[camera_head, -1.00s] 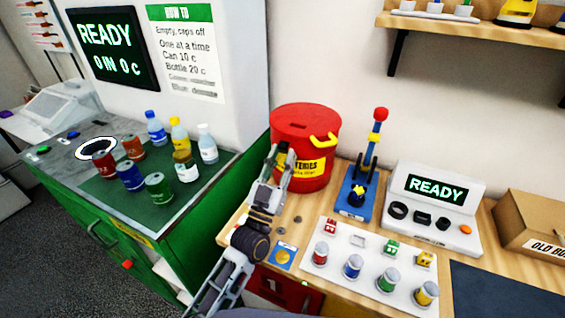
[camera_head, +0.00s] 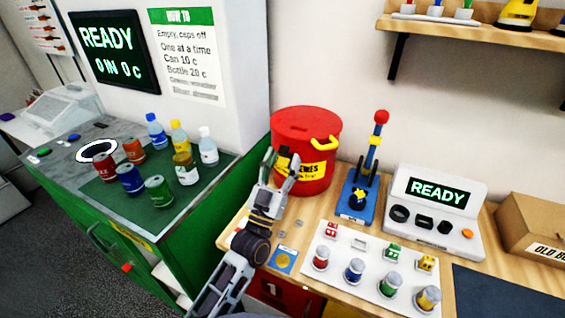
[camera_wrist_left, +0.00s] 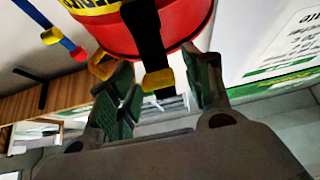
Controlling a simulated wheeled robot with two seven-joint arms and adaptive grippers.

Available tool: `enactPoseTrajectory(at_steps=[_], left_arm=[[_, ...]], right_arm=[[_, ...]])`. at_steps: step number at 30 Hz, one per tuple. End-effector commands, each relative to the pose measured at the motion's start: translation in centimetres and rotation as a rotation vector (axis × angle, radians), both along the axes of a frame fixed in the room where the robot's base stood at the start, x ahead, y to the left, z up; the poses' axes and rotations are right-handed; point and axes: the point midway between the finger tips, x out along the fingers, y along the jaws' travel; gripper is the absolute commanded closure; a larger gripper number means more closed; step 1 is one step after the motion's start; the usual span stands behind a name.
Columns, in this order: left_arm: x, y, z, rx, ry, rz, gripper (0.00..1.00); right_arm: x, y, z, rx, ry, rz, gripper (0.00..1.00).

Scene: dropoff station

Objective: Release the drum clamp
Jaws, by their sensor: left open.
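The red drum (camera_head: 306,125) with a yellow label and a yellow side handle (camera_head: 325,143) stands at the back of the wooden bench. In the left wrist view, the drum (camera_wrist_left: 125,40) fills the top. A black strap or lever (camera_wrist_left: 148,40) with a yellow tip (camera_wrist_left: 158,80) runs down over it; I cannot tell if this is the clamp. My left gripper (camera_head: 281,162) is open in front of the drum's left side. In the wrist view its fingers (camera_wrist_left: 160,92) are apart on either side of the yellow tip; contact is unclear. My right gripper is not seen.
Right of the drum stands a blue lever device (camera_head: 359,190) with a red knob. A white tray (camera_head: 330,268) with several small cans lies in front, and a white READY unit (camera_head: 435,215) is to the right. The green counter (camera_head: 215,180) with cans and bottles is at left.

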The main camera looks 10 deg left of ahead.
Motion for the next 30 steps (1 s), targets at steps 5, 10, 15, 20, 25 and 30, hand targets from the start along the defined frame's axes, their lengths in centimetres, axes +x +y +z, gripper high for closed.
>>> enactPoseTrajectory(at_steps=[5,10,15,20,25,30], left_arm=[[-0.1,0.0,-0.1,0.000,0.001,0.000,0.50],[-0.5,0.1,-0.4,0.000,0.001,0.000,0.50],[-1.4,0.5,-1.2,0.000,0.002,-0.001,0.50],[-2.6,0.8,-2.1,0.000,0.003,-0.001,0.50],[-3.9,1.3,-3.0,0.001,0.002,-0.001,0.50],[-5.0,1.7,-3.9,0.001,0.001,0.001,0.50]], right_arm=[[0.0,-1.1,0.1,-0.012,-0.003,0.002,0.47],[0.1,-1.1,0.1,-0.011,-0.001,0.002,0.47],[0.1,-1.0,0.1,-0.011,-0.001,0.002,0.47],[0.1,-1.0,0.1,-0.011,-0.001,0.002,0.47],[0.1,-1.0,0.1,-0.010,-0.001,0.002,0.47],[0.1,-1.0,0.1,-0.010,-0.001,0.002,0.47]])
